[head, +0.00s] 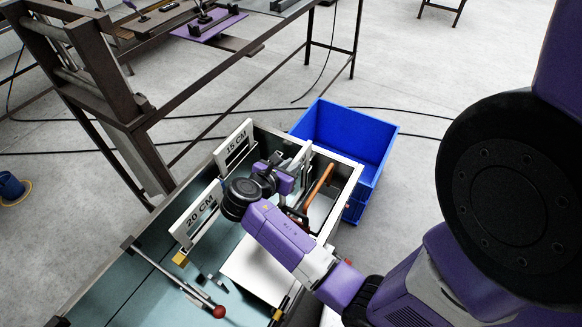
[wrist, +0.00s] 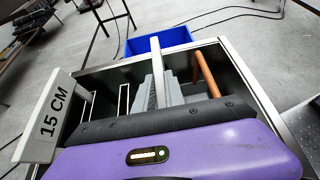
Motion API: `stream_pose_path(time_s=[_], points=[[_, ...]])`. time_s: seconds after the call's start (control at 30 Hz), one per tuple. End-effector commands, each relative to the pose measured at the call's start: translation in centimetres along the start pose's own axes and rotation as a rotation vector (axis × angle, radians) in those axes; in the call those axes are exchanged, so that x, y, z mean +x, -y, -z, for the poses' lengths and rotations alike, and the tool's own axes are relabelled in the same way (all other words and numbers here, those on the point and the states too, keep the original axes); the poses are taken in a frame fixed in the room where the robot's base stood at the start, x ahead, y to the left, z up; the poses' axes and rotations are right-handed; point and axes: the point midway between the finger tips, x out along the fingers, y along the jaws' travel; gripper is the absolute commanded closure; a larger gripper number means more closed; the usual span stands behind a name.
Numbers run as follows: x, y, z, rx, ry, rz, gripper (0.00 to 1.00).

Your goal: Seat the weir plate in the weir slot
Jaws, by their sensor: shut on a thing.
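My gripper (wrist: 160,95) is shut on a pale, thin plate (wrist: 156,62), seen nearly edge-on between its grey fingers in the wrist view. I take this to be the weir plate; it shows in the head view as a light upright piece (head: 301,156) beside the purple wrist. It is over the far end of the long tank (head: 352,176). Its lower edge is hidden by my gripper, so I cannot tell whether it touches anything below. The weir slot cannot be made out clearly. Pale narrow frames (wrist: 123,101) stand left of the fingers.
White boards marked "15 CM" (head: 233,146) and "20 CM" (head: 196,214) stand along the tank's left side. An orange-brown bar (head: 321,184) lies right of the plate. A blue crate (head: 345,140) stands beyond the tank. A red-knobbed lever (head: 218,311) is nearer.

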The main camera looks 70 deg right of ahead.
Motion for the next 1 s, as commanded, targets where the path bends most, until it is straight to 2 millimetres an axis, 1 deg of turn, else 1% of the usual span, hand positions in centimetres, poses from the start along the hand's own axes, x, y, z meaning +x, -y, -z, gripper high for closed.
stream_pose_path(time_s=[0.07, 0.23, 0.27, 0.3, 0.37, 0.67, 0.77, 0.87, 1.0], points=[[0.2, 0.0, 0.3, 0.002, 0.002, -0.001, 1.0], [0.2, -0.1, 0.3, 0.002, 0.002, -0.002, 1.0], [0.2, 0.0, 0.4, 0.001, 0.0, -0.001, 0.82], [0.2, 0.0, 0.4, 0.001, 0.0, -0.001, 0.74], [0.2, 0.0, 0.4, 0.001, 0.0, -0.001, 0.64], [0.1, 0.0, 0.4, 0.001, 0.0, -0.001, 0.64], [-0.3, -0.1, 0.4, 0.001, 0.0, -0.002, 0.64], [-1.6, -0.1, 0.4, 0.0, 0.0, -0.005, 0.64], [-4.3, -0.2, 0.4, 0.0, 0.0, -0.007, 0.64]])
